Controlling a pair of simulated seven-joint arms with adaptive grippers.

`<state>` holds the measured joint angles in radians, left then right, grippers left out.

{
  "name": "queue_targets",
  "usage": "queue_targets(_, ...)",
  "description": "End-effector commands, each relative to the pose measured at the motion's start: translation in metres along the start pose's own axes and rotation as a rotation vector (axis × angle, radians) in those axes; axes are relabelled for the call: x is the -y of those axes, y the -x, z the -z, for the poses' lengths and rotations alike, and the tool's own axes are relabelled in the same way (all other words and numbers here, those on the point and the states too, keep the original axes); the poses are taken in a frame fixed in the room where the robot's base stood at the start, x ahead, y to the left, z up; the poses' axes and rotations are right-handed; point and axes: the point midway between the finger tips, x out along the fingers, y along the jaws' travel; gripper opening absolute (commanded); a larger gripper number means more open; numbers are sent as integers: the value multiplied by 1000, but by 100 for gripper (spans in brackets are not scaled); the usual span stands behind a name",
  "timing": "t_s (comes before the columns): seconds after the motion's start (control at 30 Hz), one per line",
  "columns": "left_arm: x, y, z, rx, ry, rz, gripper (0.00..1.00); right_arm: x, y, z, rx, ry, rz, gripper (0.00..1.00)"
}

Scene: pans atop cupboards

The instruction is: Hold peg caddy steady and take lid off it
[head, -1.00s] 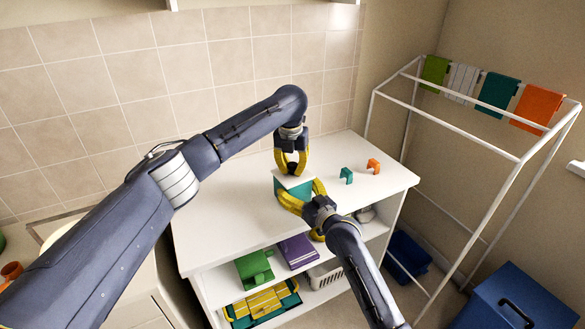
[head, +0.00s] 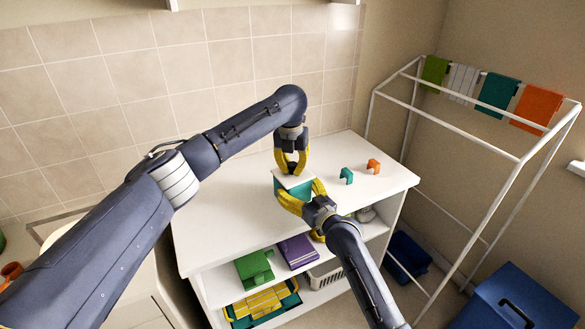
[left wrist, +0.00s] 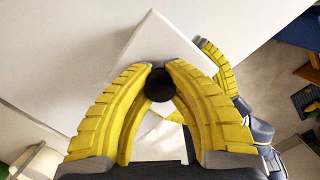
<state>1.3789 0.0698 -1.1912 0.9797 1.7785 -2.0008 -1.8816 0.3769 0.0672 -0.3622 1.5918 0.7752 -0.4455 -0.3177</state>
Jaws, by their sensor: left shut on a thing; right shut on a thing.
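The teal peg caddy (head: 292,191) stands on the white worktop near its front edge. Its white square lid (head: 281,175) is at the caddy's top; I cannot tell whether there is a gap below it. My left gripper (head: 291,172) comes from above, shut on the lid's dark round knob (left wrist: 159,85), which shows between the yellow fingers in the left wrist view. The lid also shows there (left wrist: 152,42). My right gripper (head: 302,200) is shut around the caddy's sides from the front right and hides part of it.
A teal peg (head: 346,176) and an orange peg (head: 373,167) stand on the worktop (head: 225,222) to the right. Shelves below hold a green item (head: 254,268), a purple item (head: 298,251) and a basket. A white drying rack (head: 455,118) stands at right. The worktop's left side is clear.

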Motion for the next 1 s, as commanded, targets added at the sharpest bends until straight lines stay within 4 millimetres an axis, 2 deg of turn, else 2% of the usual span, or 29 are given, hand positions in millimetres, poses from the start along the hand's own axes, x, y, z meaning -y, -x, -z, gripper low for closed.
queue_targets(1.0,0,22,-3,0,-1,0,0,0,0,-1,2,0,0,39)
